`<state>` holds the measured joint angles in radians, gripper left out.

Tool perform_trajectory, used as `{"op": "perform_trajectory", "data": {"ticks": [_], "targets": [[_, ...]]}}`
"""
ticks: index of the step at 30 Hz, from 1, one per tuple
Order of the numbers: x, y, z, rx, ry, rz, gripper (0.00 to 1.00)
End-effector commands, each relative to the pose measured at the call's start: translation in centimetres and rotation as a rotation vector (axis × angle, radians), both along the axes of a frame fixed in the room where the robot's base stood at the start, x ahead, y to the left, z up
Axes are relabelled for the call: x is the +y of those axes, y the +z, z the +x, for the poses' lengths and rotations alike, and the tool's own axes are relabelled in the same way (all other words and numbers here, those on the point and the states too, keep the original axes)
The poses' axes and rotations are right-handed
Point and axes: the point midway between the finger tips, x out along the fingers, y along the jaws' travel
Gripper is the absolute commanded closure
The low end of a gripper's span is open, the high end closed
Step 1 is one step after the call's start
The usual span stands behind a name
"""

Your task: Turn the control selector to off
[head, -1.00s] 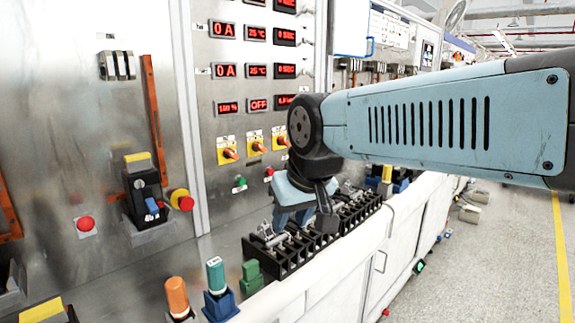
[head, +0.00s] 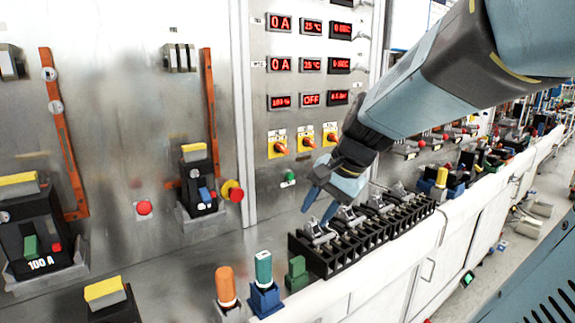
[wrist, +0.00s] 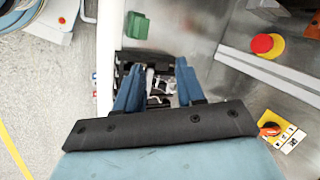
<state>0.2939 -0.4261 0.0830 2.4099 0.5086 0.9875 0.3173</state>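Three orange rotary selectors on yellow plates sit in a row on the metal panel in the head view: left (head: 279,147), middle (head: 306,143) and right (head: 331,136). Their labels are too small to read, so I cannot tell which is the control selector. My gripper (head: 320,205) is open and empty, below and in front of the row, pointing down above the black terminal block (head: 322,262). In the wrist view my gripper (wrist: 158,85) shows two blue fingers apart. One orange selector (wrist: 270,129) on its plate is at lower right there, outside the fingers.
A green button (head: 290,177) is below the selectors, and a red mushroom button (head: 232,190) on yellow is to their left. Red displays (head: 311,100) are above. Orange (head: 225,285), teal (head: 263,268) and green (head: 297,270) parts stand on the bench.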

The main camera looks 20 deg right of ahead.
Motion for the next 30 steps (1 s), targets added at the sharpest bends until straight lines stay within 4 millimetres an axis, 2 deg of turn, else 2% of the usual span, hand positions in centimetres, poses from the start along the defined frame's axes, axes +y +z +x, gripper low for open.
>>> {"op": "perform_trajectory", "data": {"ticks": [8, 14, 20, 24, 30], "targets": [[-1.5, -1.5, 7.5, 0.210, -0.463, 0.438, 0.62], [-4.9, -2.2, 13.2, 0.349, -0.787, 0.779, 0.62], [-10.8, -2.9, 18.5, 0.478, -1.086, 1.152, 0.62], [-16.4, -3.7, 21.5, 0.561, -1.272, 1.437, 0.62], [-25.2, -5.2, 24.0, 0.656, -1.464, 1.838, 0.62]]}}
